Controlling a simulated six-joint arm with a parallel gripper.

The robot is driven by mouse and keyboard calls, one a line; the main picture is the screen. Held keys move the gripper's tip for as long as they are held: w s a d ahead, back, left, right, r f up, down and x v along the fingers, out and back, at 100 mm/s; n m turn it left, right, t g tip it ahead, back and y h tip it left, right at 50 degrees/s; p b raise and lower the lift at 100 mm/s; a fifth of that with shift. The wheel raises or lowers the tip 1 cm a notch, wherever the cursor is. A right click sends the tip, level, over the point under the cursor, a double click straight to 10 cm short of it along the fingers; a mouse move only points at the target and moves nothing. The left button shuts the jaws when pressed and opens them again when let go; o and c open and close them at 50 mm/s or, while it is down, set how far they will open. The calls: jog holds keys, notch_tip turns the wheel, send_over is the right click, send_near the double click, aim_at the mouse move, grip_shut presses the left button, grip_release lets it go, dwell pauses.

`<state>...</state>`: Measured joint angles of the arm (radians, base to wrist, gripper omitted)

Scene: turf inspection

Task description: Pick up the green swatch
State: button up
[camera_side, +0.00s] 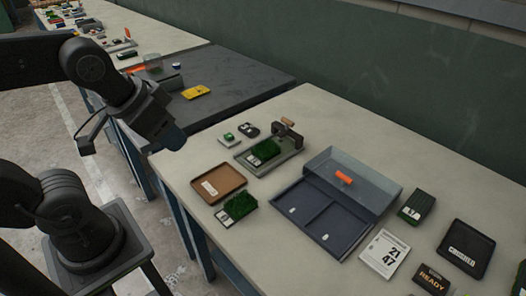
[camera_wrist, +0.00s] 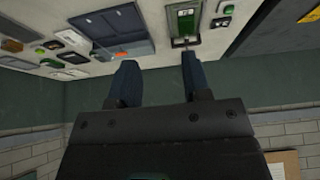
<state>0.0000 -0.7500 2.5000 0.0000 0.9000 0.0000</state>
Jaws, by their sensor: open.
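Several green swatches show in the side view. One green turf swatch with a white label (camera_side: 264,152) sits in a grey clamp fixture (camera_side: 284,160). Another labelled swatch (camera_side: 238,207) lies at the table's front edge, beside a brown tray (camera_side: 220,182). A darker green block (camera_side: 417,206) lies right of the blue bin. My gripper (camera_side: 170,138) is in the air left of the table, apart from all of them. In the wrist view its two blue fingers (camera_wrist: 158,62) are spread with nothing between them; a green swatch (camera_wrist: 186,18) shows beyond, at the top.
A blue two-compartment bin (camera_side: 326,218) has a raised clear lid with an orange handle (camera_side: 344,177). A black "CRUSHED" tray (camera_side: 466,248), a white card reading 21 47 (camera_side: 385,252) and a "READY" sign (camera_side: 435,279) are at right. A dark table (camera_side: 225,85) stands behind.

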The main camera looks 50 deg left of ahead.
jog(key=o, duration=1)
jog(key=m+g+y, duration=0.1)
jog(key=m+g, duration=0.5)
jog(key=m, duration=1.2)
send_over(266, 146)
jog(key=d, duration=0.2)
notch_tip(266, 146, down, 9)
jog(key=f, duration=0.4)
jog(key=a+f, duration=0.1)
jog(key=f, duration=0.4)
jog(key=a+f, duration=0.1)
jog(key=f, duration=0.3)
jog(key=shift+w+f, duration=0.1)
jog(key=shift+f, duration=0.25)
